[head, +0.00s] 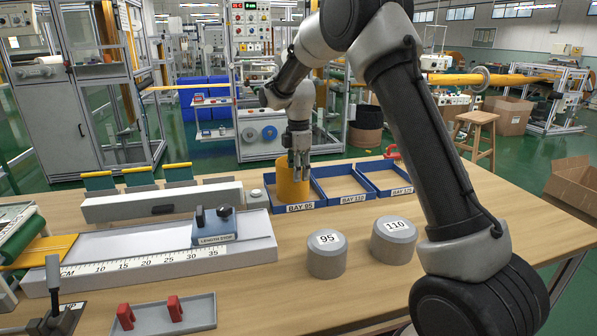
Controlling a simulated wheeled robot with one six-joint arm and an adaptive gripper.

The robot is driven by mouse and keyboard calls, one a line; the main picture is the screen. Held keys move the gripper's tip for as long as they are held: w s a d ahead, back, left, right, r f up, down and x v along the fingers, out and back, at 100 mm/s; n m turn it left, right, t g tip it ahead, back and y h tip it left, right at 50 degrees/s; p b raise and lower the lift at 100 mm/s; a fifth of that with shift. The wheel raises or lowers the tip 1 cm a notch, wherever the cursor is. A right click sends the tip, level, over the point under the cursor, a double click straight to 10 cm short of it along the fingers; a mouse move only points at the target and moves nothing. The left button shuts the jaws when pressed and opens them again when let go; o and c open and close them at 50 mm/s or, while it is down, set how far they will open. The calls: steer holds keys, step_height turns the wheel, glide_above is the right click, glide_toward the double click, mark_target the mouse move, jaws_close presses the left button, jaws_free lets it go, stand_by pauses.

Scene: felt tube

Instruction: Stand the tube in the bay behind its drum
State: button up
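A short orange-yellow tube (286,183) stands upright in the blue tray labelled BAY 95 (318,202). My gripper (299,174) points straight down at the tube, its fingers overlapping the tube's upper right part. The fingers look close together, but I cannot tell whether they pinch the tube's wall or are free of it. Two grey drums stand on the table in front of the bays: drum 95 (327,258) and drum 110 (393,246). The tube's far side and base are partly hidden by the tray front and the fingers.
BAY 110 (340,187) and a third bay (385,179) to its right look empty. A white measuring trough (120,243) with a blue length stop (214,228) lies left. A grey tray (196,318) with red clips is at the front. My arm crosses the right side.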

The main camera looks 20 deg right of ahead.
step_height(320, 180, up, 12)
steer(key=s+d+r+m+t, duration=0.1)
steer(key=s+d+r+m, duration=0.4)
steer(key=s, duration=0.3)
steer(key=s+d+r+m+t, duration=0.1)
steer(key=s+d+r+m, duration=0.1)
steer(key=s, duration=0.4)
steer(key=s+d+r+m, duration=0.2)
steer(key=s, duration=0.4)
steer(key=s+d+f+m, duration=0.1)
steer(key=s+f+m, duration=0.1)
steer(key=s, duration=0.4)
steer(key=s+d+f+m+t, duration=0.1)
steer(key=s+d+f+m, duration=0.1)
steer(key=s+m, duration=0.3)
steer(key=s+d+f+m+t, duration=0.1)
steer(key=s+d+f+m, duration=0.1)
steer(key=s, duration=0.7)
steer(key=shift+m, duration=0.7)
steer(key=shift+o, duration=0.2)
steer(key=shift+d, duration=0.1)
